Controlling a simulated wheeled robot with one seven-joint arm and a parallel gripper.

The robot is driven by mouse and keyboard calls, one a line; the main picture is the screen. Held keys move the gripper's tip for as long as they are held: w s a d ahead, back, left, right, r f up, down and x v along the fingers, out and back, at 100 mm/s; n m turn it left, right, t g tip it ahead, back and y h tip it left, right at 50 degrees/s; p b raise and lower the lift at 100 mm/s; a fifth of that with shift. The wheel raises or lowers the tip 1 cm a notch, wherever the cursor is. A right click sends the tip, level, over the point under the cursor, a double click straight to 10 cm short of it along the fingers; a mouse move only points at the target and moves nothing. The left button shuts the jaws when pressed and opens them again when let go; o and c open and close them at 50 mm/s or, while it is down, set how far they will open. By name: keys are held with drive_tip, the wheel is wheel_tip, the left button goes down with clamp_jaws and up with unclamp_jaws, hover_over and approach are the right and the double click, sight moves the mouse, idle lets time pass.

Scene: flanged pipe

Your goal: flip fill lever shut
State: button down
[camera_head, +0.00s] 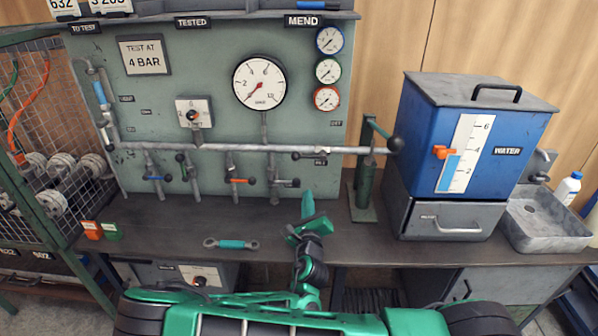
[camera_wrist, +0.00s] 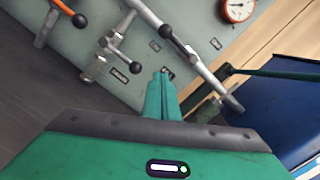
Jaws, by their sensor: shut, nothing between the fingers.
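On the green test panel (camera_head: 215,120), several small levers hang from the stubs under a grey pipe (camera_head: 222,147). These are a blue-handled lever (camera_head: 154,178), an orange-handled lever (camera_head: 239,181) and a dark-knobbed lever (camera_head: 287,183). Another dark-knobbed lever (camera_head: 311,155) sits on the pipe itself. Their labels are too small to read, so I cannot tell which is the fill lever. My gripper (camera_head: 308,197) is shut and empty, in front of the panel's lower right part. In the wrist view, its fingertips (camera_wrist: 163,74) lie between the dark-knobbed lever (camera_wrist: 122,53) and the on-pipe lever (camera_wrist: 182,47).
A green hand pump (camera_head: 367,185) stands right of the panel, its dark-knobbed handle (camera_head: 395,144) raised. A blue water tank (camera_head: 462,140) and a grey sink (camera_head: 545,220) are further right. A teal-gripped wrench (camera_head: 232,244) lies on the bench. A wire cage (camera_head: 45,150) is at left.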

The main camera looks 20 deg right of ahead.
sight(309, 156)
drive_tip(key=w+r, duration=0.4)
drive_tip(key=w, duration=0.6)
drive_tip(key=shift+w+d, duration=0.35)
drive_tip(key=shift+d, duration=0.05)
drive_tip(key=shift+a, duration=0.15)
